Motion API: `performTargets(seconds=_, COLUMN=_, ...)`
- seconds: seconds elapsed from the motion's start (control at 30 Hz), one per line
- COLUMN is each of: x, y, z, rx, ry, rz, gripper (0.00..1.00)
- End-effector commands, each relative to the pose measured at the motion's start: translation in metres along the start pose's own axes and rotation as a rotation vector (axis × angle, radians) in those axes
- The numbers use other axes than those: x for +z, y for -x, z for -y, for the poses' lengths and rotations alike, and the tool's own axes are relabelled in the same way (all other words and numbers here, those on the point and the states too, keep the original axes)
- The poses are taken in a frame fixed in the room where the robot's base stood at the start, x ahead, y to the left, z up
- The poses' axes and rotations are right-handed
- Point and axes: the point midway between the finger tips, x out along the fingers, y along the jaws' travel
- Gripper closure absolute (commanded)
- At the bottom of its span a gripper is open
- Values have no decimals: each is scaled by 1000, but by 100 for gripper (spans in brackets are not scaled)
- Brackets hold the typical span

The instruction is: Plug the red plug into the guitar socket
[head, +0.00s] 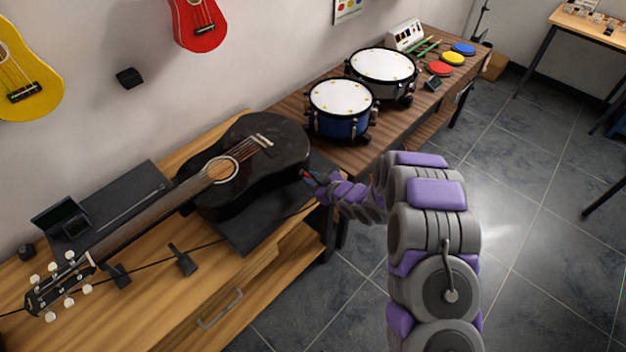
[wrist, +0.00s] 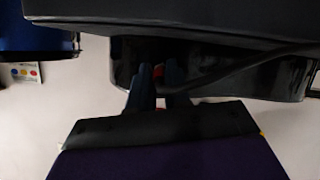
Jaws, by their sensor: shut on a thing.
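The black acoustic guitar (head: 262,160) lies on the wooden cabinet, its neck pointing to the lower left. My gripper (head: 309,177) is at the edge of the guitar's body, at the lower end. In the wrist view my gripper (wrist: 158,76) is shut on the red plug (wrist: 158,71), of which only a small red bit shows between the fingertips. The guitar's dark side (wrist: 215,75) is right in front of the fingertips. The guitar socket is hidden behind the plug and fingers, so I cannot tell whether the plug is in it.
A thin dark cable (wrist: 232,67) runs across the guitar's side in the wrist view. A blue drum (head: 340,122) and a black drum (head: 383,75) stand behind my arm on the darker table. Small black stands (head: 183,262) lie on the cabinet front.

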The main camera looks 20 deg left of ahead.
Motion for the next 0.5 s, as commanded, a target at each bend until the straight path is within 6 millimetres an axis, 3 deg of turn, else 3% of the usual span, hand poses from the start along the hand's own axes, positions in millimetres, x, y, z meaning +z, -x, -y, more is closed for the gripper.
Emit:
performTargets(seconds=0.37, x=-1, y=-3, z=0, rx=0, ry=0, rz=0, gripper=100)
performTargets(seconds=0.4, x=-1, y=-3, z=0, rx=0, ry=0, rz=0, gripper=81)
performTargets(seconds=0.5, x=-1, y=-3, z=0, rx=0, ry=0, rz=0, gripper=71)
